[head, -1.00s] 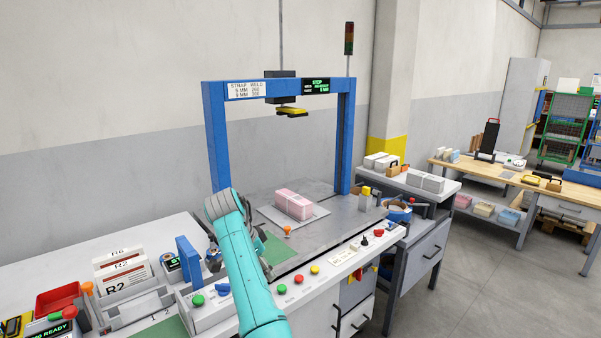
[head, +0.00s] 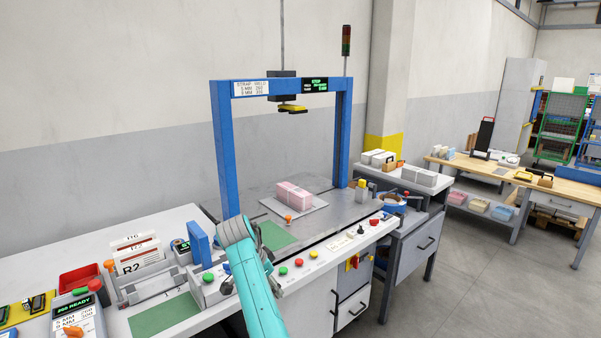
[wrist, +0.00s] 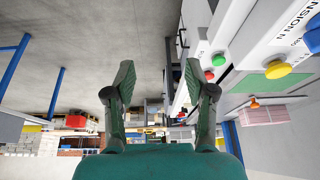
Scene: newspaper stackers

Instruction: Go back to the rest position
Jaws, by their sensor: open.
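My gripper (wrist: 158,85) shows in the wrist view with its two green-padded fingers spread apart and nothing between them. In the head view my teal arm rises from the bottom, in front of the bench; the fingers are hidden there. The strapped pink bundle (head: 293,195) lies on a pale plate under the blue strapping frame (head: 221,150), apart from my arm. The bundle also shows at the right of the wrist view (wrist: 262,115).
The control strip with coloured buttons (head: 299,262) runs along the bench front, close to my arm. A rack of cards (head: 140,257) and a red bin (head: 82,280) stand at the left. A side table with white bundles (head: 420,177) stands right. Grey floor is clear at the lower right.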

